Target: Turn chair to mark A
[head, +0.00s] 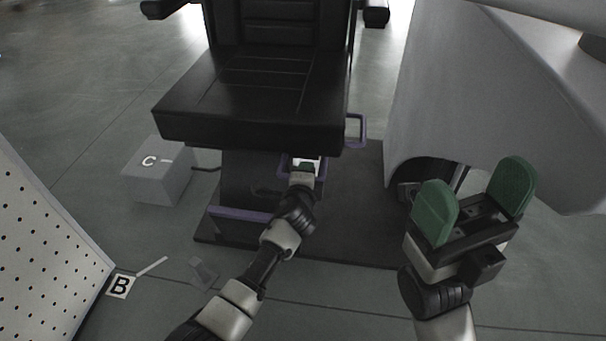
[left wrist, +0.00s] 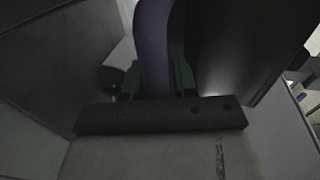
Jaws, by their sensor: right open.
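The chair (head: 262,85) is black with a broad padded seat, standing on a dark base plate (head: 350,225). A purple handle (head: 321,166) sits below the seat's front edge. My left gripper (head: 304,167) reaches under the seat to it, partly hidden. In the left wrist view, the purple bar (left wrist: 152,45) passes between my left gripper's green fingers (left wrist: 158,80), which are drawn in close on both sides of it. My right gripper (head: 477,200) is open and empty, right of the chair. Mark B (head: 120,286) and mark C (head: 150,161) show at the left; no mark A is visible.
Mark C is on a grey block (head: 158,185) left of the chair. A perforated white panel (head: 45,265) stands at the lower left. A large grey body (head: 480,100) fills the right side. Purple bars show at the chair's right (head: 363,130) and low front (head: 240,215).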

